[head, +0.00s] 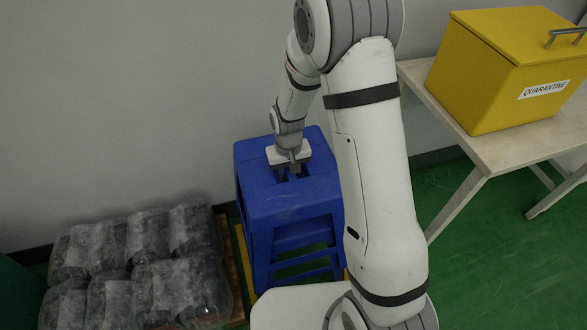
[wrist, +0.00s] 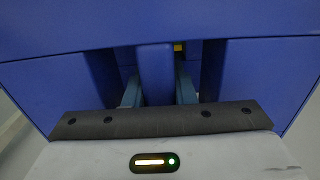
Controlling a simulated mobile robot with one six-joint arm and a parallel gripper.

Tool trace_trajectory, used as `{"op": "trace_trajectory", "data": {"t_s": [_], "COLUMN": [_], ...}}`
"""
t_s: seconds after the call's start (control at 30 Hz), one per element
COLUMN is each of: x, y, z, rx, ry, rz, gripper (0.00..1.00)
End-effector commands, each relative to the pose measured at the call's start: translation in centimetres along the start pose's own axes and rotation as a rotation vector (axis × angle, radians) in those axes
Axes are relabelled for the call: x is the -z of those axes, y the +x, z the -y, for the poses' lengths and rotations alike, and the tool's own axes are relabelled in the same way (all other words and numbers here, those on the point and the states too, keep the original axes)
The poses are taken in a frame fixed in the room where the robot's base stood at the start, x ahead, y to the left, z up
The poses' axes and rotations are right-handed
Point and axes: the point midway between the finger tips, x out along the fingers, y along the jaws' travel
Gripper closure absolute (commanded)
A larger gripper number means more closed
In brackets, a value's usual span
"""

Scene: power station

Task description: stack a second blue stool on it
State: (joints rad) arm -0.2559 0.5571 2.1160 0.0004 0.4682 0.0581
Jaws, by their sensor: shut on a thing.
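A blue plastic stool (head: 292,215) stands upright near the wall in the head view, with slots in its seat. My gripper (head: 293,172) reaches down onto the seat from above, its fingers in the slots. In the wrist view the gripper's two fingers (wrist: 160,85) sit on either side of a blue bar between two openings of the stool (wrist: 50,80), shut on it. I cannot tell whether one stool or two nested stools stand here. The stool's lower right part is partly hidden by my arm.
Wrapped dark bundles (head: 140,262) lie on a wooden pallet (head: 233,275) close left of the stool. A yellow quarantine box (head: 500,75) stands on a table (head: 500,150) at the right. Green floor (head: 450,200) shows between stool and table. The wall (head: 130,100) is close behind.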

Motion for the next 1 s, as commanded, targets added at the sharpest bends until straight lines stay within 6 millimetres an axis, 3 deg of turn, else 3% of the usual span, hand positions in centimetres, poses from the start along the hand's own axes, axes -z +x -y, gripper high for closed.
{"op": "trace_trajectory", "data": {"t_s": [0.7,1.0], "x": [0.1,0.1], "y": [7.7,9.7], "z": [0.0,0.0], "rx": [0.0,0.0], "ry": [0.0,-0.001], "rz": [-0.001,-0.002], "gripper": [1.0,1.0]}}
